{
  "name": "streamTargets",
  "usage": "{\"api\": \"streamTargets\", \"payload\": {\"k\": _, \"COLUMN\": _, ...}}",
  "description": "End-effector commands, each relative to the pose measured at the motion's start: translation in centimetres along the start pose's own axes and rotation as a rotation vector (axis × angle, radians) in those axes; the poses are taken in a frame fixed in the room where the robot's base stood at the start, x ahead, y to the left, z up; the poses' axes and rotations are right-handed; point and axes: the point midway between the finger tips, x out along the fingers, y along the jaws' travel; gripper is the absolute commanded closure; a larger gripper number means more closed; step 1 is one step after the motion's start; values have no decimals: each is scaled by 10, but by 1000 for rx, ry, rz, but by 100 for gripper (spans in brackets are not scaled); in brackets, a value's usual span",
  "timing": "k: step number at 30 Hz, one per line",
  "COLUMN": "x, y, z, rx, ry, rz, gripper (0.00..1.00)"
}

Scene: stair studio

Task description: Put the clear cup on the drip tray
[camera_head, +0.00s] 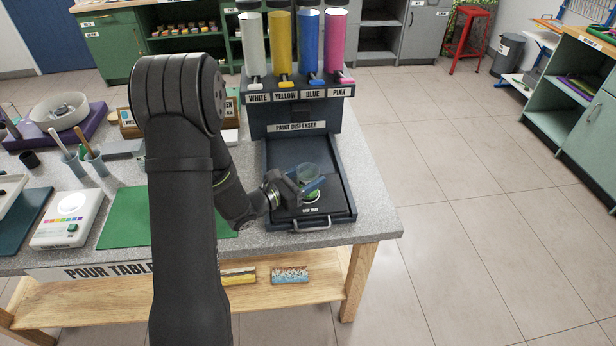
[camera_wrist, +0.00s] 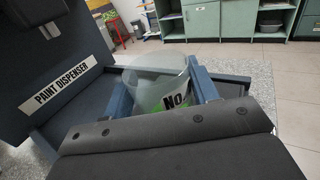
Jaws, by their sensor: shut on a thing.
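The clear cup (camera_head: 308,172) is a small see-through cup with a green and white label. My gripper (camera_head: 306,186) is shut on it, with blue fingers on either side. In the wrist view the cup (camera_wrist: 160,88) stands between the two fingers (camera_wrist: 165,95), and part of the label reads "No". The cup looks about upright. It is over the dark drip tray (camera_head: 335,190) in front of the paint dispenser (camera_head: 295,115). I cannot tell whether its base touches the tray. The fingers hide part of the cup.
White, yellow, blue and pink paint tubes (camera_head: 308,42) stand above the tray's back. A scale (camera_head: 70,220), a green mat (camera_head: 125,218) and cups with sticks (camera_head: 93,162) are on the table to the left. Open floor lies to the right.

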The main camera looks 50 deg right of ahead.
Motion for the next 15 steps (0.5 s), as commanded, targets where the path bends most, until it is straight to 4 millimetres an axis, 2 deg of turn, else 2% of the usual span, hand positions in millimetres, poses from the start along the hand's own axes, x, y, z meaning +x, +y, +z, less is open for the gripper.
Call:
{"api": "streamTargets", "payload": {"k": 12, "x": 0, "y": 0, "z": -6, "rx": -1, "ry": 0, "rz": 0, "gripper": 73}}
{"api": "streamTargets", "payload": {"k": 13, "x": 0, "y": 0, "z": -6, "rx": -1, "ry": 0, "rz": 0, "gripper": 44}}
{"api": "streamTargets", "payload": {"k": 15, "x": 0, "y": 0, "z": -6, "rx": 0, "ry": 0, "rz": 0, "gripper": 30}}
